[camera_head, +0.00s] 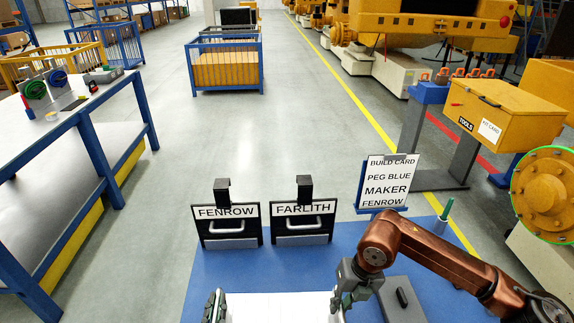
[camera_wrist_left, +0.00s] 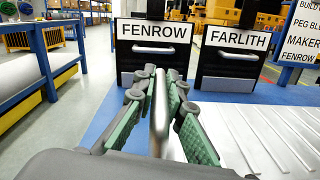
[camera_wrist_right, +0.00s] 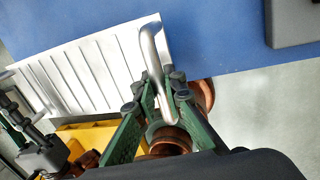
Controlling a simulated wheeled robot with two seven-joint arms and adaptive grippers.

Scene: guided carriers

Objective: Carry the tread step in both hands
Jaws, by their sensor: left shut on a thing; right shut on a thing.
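The tread step is a pale silver ribbed plate (camera_head: 275,308) at the bottom middle of the head view, cut off by the frame edge. It also shows in the left wrist view (camera_wrist_left: 265,140) and the right wrist view (camera_wrist_right: 85,75). It has a metal bar handle at each end. My left gripper (camera_head: 215,304) is shut on the left handle (camera_wrist_left: 160,105), with its green pads on either side. My right gripper (camera_head: 342,300) is shut on the right handle (camera_wrist_right: 152,60). I cannot tell how high the step is above the blue surface.
Black cases labelled FENROW (camera_head: 230,228) and FARLITH (camera_head: 302,226) stand at the blue surface's (camera_head: 330,250) far edge. A build card (camera_head: 386,182) reads PEG BLUE, MAKER FENROW. A grey block (camera_head: 398,305) lies right. A workbench (camera_head: 60,130) stands left; open floor lies beyond.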

